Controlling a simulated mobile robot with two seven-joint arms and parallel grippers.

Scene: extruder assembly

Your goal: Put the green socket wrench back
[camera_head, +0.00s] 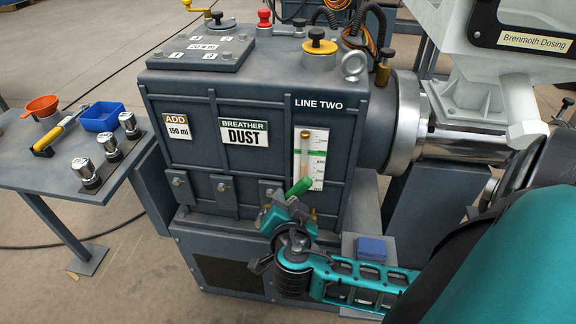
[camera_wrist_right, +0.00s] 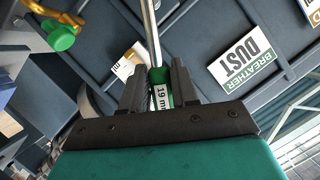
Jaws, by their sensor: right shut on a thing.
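The green socket wrench (camera_wrist_right: 160,77) is held in my right gripper (camera_wrist_right: 160,88). In the right wrist view its green handle, with a white "19 mm" label, lies between the two dark fingers. Its bare metal shaft runs up past the top of the picture, so its far end is out of sight. In the head view my right gripper (camera_head: 287,207) is low in front of the grey gearbox housing, below the level gauge. A green piece (camera_head: 300,187) that looks like the handle sticks up from it. My left gripper is not in view.
The grey housing (camera_head: 203,155) stands close behind the gripper. A side table (camera_head: 40,176) at the left carries an orange funnel, a blue tray (camera_head: 100,117), a yellow-handled tool (camera_head: 59,132) and three chrome-topped pieces. A green knob on a yellow fitting (camera_wrist_right: 62,38) is near the wrist.

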